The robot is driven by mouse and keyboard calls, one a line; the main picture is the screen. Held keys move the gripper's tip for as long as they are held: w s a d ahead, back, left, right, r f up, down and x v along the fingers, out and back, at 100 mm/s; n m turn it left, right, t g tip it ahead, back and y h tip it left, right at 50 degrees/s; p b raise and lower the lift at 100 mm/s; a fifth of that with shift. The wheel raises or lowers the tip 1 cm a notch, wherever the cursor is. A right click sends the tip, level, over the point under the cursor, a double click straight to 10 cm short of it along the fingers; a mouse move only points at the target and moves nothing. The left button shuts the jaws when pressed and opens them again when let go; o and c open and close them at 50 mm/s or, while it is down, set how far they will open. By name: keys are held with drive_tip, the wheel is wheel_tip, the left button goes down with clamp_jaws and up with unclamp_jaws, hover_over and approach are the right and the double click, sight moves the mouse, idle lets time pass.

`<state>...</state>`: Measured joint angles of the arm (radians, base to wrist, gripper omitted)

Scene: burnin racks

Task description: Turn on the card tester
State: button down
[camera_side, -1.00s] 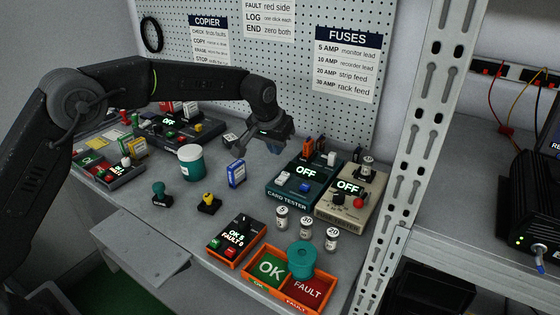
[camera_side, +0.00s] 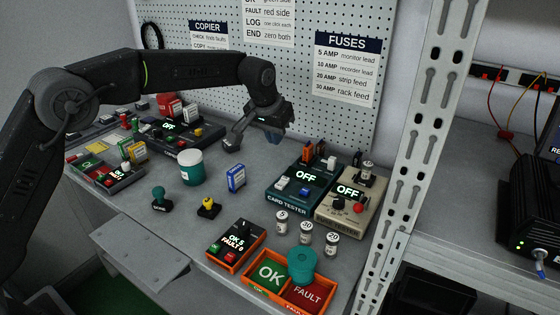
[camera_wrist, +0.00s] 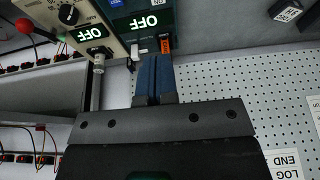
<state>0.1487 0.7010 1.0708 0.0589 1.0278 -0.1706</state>
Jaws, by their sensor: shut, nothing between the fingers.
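The card tester (camera_side: 284,203) is a teal box on the bench, right of centre in the side view. Its lit display reads OFF. A white switch (camera_side: 283,183) and a blue button (camera_side: 304,191) sit on its top, and an orange part (camera_side: 307,151) stands at its back edge. In the wrist view the tester (camera_wrist: 133,26) is at the top, upside down, its blue part cut off. My gripper (camera_side: 277,130) is above the bench, behind and left of the tester. Its blue fingers (camera_wrist: 153,62) are together and empty, apart from the tester.
A beige box (camera_side: 335,211), also reading OFF, stands close on the tester's right, with a red knob (camera_side: 358,208). Several labelled jars (camera_side: 305,231) stand in front. The pegboard (camera_side: 300,80) is behind. A metal post (camera_side: 420,130) rises at right. Bench left of the tester is fairly clear.

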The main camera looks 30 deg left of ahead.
sight(285, 178)
drive_tip(key=x, duration=0.9)
drive_tip(key=s+x, duration=0.1)
drive_tip(key=x, duration=0.4)
drive_tip(key=shift+f, duration=0.1)
